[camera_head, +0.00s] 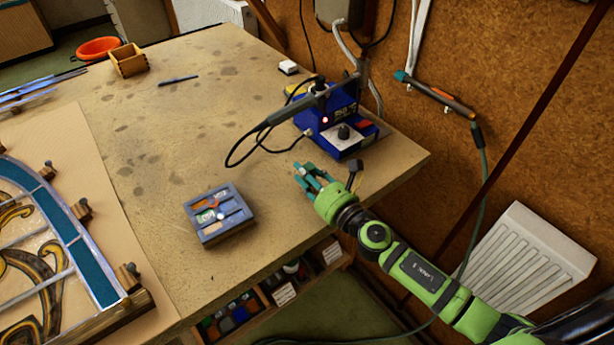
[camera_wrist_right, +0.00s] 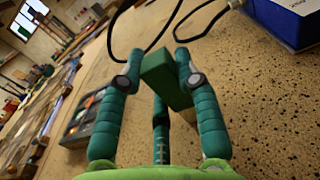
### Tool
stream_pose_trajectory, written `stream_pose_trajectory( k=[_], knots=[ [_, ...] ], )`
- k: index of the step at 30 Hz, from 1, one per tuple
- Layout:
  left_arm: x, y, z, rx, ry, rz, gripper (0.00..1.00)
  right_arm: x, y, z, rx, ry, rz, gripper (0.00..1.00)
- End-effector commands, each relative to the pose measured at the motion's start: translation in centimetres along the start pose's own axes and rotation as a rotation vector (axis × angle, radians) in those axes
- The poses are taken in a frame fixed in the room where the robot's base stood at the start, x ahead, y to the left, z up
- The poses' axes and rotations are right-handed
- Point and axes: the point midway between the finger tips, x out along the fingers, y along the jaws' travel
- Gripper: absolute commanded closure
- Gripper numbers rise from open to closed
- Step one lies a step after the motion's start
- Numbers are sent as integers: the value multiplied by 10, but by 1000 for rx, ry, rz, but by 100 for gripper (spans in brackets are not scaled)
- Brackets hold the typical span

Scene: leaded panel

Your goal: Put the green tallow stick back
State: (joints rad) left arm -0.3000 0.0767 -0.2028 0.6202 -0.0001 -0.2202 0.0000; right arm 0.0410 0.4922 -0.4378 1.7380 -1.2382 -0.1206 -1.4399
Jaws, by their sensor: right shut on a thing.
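My right gripper (camera_head: 312,178) is near the right edge of the bench, in front of the blue soldering station. In the right wrist view, its teal fingers (camera_wrist_right: 157,72) are shut on the green tallow stick (camera_wrist_right: 160,72), a dark green block held at a tilt. Its lower part is partly hidden by a finger. Whether it touches the bench is unclear. A small grey-blue compartment box (camera_head: 228,231) with orange, green and white contents lies to the left, apart from the gripper; it also shows in the right wrist view (camera_wrist_right: 73,140). My left gripper is not in view.
The blue soldering station (camera_head: 342,132) stands behind the gripper, its black cable (camera_head: 240,150) looping over the bench. A leaded glass panel (camera_head: 85,240) lies at left. A wooden box (camera_head: 128,61) stands far back. Bare bench lies between gripper and compartment box.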

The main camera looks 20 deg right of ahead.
Motion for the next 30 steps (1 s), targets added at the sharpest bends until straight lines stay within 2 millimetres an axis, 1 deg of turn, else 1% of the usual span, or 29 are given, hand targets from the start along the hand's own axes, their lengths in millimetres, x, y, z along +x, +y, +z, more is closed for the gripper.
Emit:
stream_pose_trajectory(
  k=[3,7,8,9,18,22,24,26,30],
  knots=[
    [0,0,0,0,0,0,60,0,0,1,-1,0,0,100],
    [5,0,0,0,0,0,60,0,0,-4,-1,0,0,100],
    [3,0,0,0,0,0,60,0,0,-3,-1,0,0,59],
    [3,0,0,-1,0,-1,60,0,0,-2,-1,0,0,43],
    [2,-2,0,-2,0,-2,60,0,0,-2,-1,0,0,43],
    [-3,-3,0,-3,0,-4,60,0,0,4,-1,0,0,43],
    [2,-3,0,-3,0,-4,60,-10,0,-2,-2,3,0,43],
    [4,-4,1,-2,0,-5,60,-20,0,-3,-2,4,0,43],
    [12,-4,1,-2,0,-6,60,-51,0,-5,-3,5,0,43]
  ],
)
